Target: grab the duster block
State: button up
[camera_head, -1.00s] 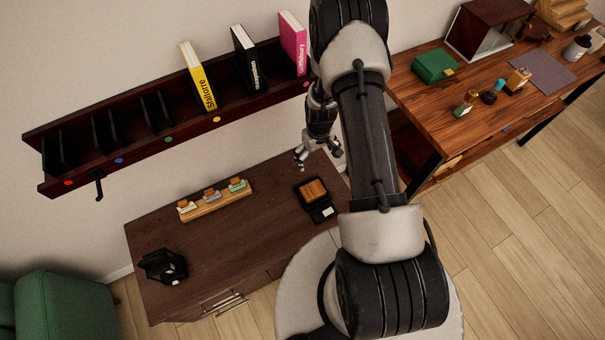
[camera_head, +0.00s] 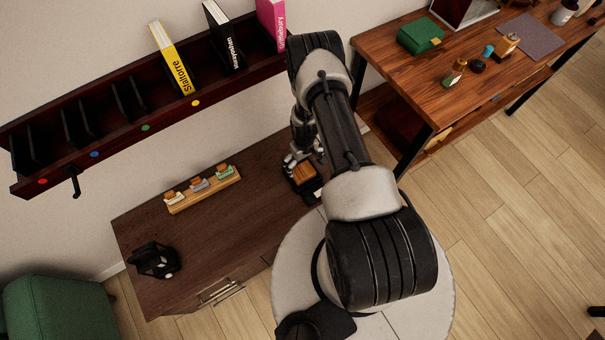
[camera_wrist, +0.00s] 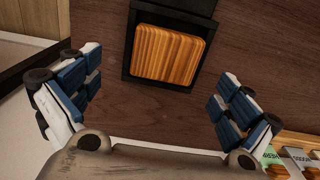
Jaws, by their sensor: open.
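The wooden block (camera_wrist: 167,55), which I take as the duster block, has striped orange-brown grain and rounded corners. It sits in a square black tray (camera_wrist: 127,60) on the dark brown cabinet. In the head view the block (camera_head: 304,173) shows just under my gripper (camera_head: 295,163), partly covered by it. In the wrist view my gripper (camera_wrist: 155,90) is open and empty. Its blue-padded fingers are spread wide, one to the left and one to the right of the block's lower part. No finger is seen touching the block.
A wooden rack (camera_head: 204,190) with several small labelled items stands left of the tray on the cabinet (camera_head: 205,245). A black object (camera_head: 153,261) lies at the cabinet's left end. A dark wall shelf (camera_head: 120,125) with books hangs above. A wooden desk (camera_head: 420,88) stands to the right.

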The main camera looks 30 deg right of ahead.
aim_at(303, 171)
jog(key=f, duration=0.1)
jog(key=f+b, duration=0.1)
jog(key=f, duration=0.1)
jog(key=f+b, duration=0.1)
jog(key=f, duration=0.1)
jog(key=shift+s+a+f, duration=0.15)
jog(key=shift+a, duration=0.25)
jog(key=shift+c, duration=0.4)
jog(key=c, duration=1.1)
